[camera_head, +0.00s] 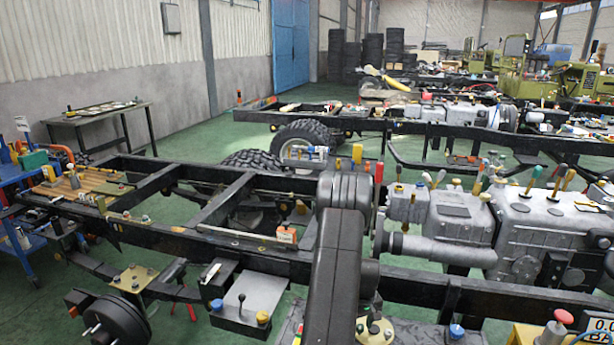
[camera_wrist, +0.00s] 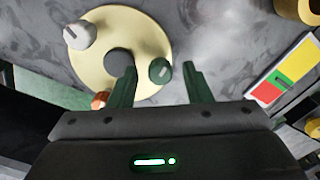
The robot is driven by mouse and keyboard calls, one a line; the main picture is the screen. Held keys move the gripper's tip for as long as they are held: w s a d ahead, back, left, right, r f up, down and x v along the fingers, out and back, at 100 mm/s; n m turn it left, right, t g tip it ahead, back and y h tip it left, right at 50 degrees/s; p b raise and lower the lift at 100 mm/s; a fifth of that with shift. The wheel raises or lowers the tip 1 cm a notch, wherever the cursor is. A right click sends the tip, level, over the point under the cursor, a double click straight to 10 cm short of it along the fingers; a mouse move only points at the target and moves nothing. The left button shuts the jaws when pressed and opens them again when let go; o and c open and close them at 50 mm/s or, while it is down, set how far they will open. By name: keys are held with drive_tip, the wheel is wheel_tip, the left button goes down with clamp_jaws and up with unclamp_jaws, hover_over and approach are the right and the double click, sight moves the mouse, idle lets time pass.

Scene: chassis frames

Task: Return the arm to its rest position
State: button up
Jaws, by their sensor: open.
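My gripper (camera_wrist: 159,70) shows in the wrist view with its two dark green fingers apart. A green knob (camera_wrist: 160,70) lies in the picture between the fingertips; I cannot tell whether they touch it. Beyond the fingers is a pale yellow disc (camera_wrist: 148,30) with a dark centre, on a grey surface. A grey-white knob (camera_wrist: 79,35) sits at the disc's left edge, and a small orange piece (camera_wrist: 99,100) is beside the left finger. In the head view my dark arm (camera_head: 338,250) stands over the near chassis frame; my gripper cannot be made out there.
The near black chassis frame (camera_head: 170,235) crosses the head view, with a grey engine (camera_head: 450,222) at right. A blue cart (camera_head: 20,235) stands at left. A second chassis (camera_head: 400,125) lies behind. Green floor (camera_head: 190,140) is clear near the wall. A coloured card (camera_wrist: 281,75) is right of my gripper.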

drive_tip(key=n+p, duration=0.3)
drive_tip(key=shift+r, duration=0.2)
drive_tip(key=shift+f+n+p, duration=0.15)
drive_tip(key=shift+n+p, duration=0.75)
drive_tip(key=shift+p, duration=0.05)
